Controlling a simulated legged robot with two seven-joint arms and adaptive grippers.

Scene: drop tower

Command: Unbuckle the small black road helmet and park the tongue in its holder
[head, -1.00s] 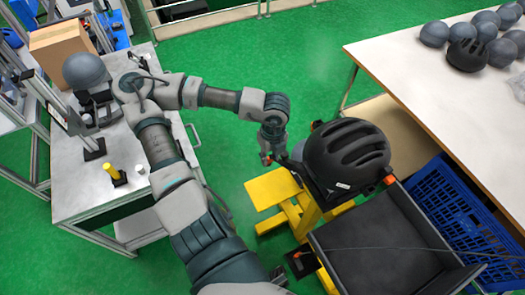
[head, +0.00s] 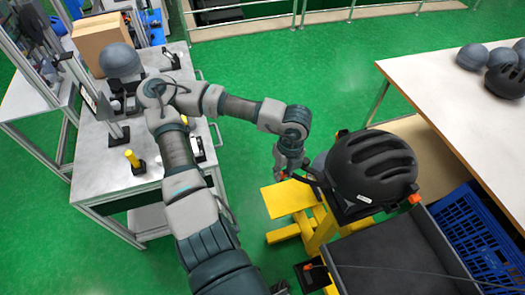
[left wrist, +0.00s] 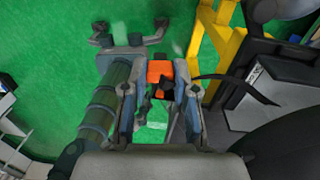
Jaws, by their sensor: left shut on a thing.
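The black helmet (head: 372,168) sits on a stand with a yellow frame (head: 290,198), its vented shell facing up. My left gripper (head: 281,174) is at the helmet's left side, above the yellow plate. In the left wrist view, my left gripper (left wrist: 160,98) is shut on an orange and black buckle piece (left wrist: 160,72). A dark strap (left wrist: 235,80) runs from near the fingers to the right. I cannot tell whether tongue and buckle are joined. An orange clip (head: 415,198) shows at the helmet's right edge. A black block with a small orange part (head: 309,267) sits lower down.
A dark grey tray (head: 385,262) lies in front of the helmet. A blue crate (head: 478,235) and a white table (head: 445,85) with helmets stand at right. A grey workbench (head: 100,180) with a cardboard box (head: 100,36) stands at left. Green floor lies between.

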